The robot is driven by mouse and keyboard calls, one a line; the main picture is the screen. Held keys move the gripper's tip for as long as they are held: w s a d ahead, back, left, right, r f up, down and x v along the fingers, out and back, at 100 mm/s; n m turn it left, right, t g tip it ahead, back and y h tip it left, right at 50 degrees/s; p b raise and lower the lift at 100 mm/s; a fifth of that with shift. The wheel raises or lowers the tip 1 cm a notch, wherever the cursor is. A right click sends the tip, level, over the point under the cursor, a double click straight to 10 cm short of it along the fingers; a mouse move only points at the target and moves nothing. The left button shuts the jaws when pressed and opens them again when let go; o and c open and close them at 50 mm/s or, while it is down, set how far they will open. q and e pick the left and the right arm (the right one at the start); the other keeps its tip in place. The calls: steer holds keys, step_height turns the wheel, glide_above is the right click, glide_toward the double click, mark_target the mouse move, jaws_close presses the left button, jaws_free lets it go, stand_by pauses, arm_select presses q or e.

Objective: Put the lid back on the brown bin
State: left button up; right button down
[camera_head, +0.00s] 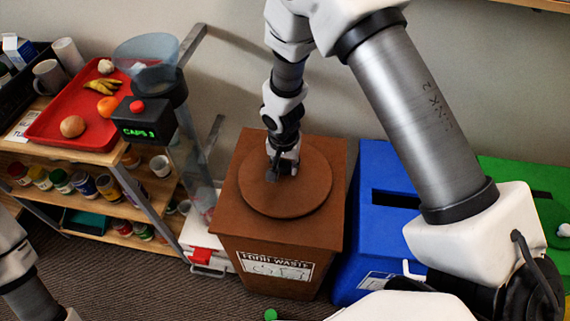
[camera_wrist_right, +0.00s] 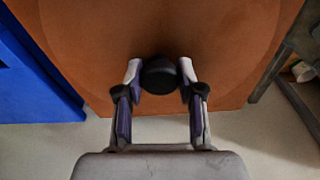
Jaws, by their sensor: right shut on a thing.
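The brown bin (camera_head: 296,243), labelled "FOOD WASTE", stands on the floor in the middle of the head view. Its round brown lid (camera_head: 312,186) is over the bin's top and looks level. I cannot tell whether it rests fully on the rim. My right gripper (camera_head: 282,172) reaches down onto the lid from above. In the right wrist view its fingers are shut on the lid's black knob (camera_wrist_right: 158,74), one on each side. Below the knob the lid (camera_wrist_right: 215,30) spreads out. My left arm shows at the lower left, but its gripper is out of the picture.
A blue bin (camera_head: 350,262) stands close on the right, with a green bin (camera_head: 500,175) beyond it. On the left a wooden shelf holds a red tray (camera_head: 50,130), a "CAPS 3" device (camera_head: 140,120) and several jars. The wall is close behind.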

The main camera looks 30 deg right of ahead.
steer(key=shift+f+b, duration=0.2)
steer(key=shift+b, duration=0.25)
stand_by(0.9)
stand_by(0.3)
steer(key=shift+c, duration=0.8)
jaws_free()
steer(key=shift+r+p, duration=2.85)
steer(key=shift+r, duration=0.75)
